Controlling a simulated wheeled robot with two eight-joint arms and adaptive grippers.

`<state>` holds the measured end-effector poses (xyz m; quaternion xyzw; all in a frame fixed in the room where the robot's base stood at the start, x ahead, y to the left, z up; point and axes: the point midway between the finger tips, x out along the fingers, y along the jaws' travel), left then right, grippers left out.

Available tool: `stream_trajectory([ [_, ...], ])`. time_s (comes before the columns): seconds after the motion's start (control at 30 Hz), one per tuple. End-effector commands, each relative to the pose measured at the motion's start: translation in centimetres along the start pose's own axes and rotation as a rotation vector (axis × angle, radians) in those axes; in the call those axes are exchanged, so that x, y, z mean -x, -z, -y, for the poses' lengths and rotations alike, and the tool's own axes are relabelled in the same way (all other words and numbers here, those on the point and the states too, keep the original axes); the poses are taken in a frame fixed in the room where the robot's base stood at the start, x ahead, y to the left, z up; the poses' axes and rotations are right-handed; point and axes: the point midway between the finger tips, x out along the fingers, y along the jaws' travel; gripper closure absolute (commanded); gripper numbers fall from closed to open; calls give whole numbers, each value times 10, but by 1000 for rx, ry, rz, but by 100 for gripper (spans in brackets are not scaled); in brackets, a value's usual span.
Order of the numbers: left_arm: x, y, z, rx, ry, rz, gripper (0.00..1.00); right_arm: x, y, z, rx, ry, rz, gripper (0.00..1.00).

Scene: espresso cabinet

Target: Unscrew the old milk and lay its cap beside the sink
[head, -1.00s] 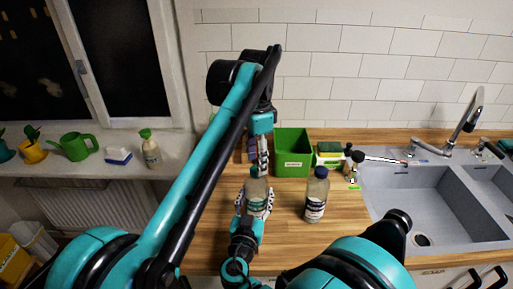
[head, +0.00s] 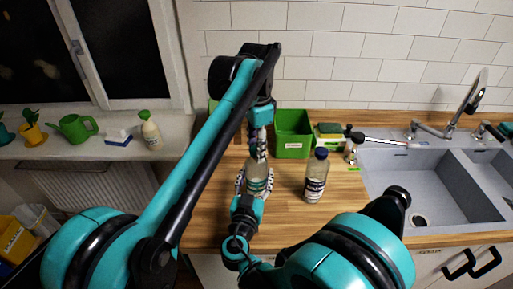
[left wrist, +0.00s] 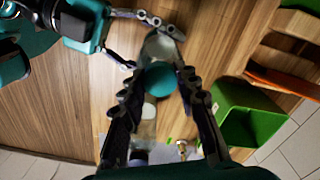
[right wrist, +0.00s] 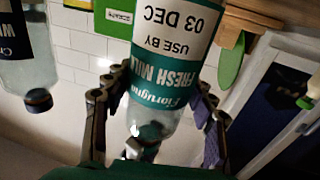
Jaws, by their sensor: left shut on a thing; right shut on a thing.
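The old milk bottle (head: 257,170), a clear bottle with a teal and white label, is upright at the middle of the counter. In the right wrist view its label (right wrist: 172,60) reads "FRESH MILK, USE BY 03 DEC". My right gripper (right wrist: 155,110) is shut around its body. My left gripper (head: 258,152) points down from above and is shut on the teal cap (left wrist: 160,80) at the bottle's top. Fingers hide the joint of cap and neck, so I cannot tell how loose it is. The sink (head: 410,170) is at the right.
A second bottle (head: 316,178) with a dark blue cap stands just right of the held one. A green box (head: 293,135), a sponge (head: 330,129) and small bottles are behind. Bare wooden counter lies between the second bottle and the sink.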

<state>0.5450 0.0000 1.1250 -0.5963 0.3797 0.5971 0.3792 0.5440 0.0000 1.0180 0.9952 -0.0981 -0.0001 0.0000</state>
Motion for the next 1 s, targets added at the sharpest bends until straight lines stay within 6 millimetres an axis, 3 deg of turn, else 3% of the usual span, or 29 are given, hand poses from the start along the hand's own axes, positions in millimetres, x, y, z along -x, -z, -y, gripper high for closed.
stream_trajectory([
  [0.3,1,0,0,439,0,0,100,0,0,0,0,0,0,100],
  [0.63,1,0,0,479,0,0,100,0,0,0,0,-1,0,100],
  [0.67,1,0,0,479,0,0,63,0,0,0,0,-1,0,100],
  [0.73,1,0,0,479,0,0,47,0,0,0,0,-1,0,100],
  [1.0,1,0,0,478,0,0,47,0,0,0,0,0,0,100],
])
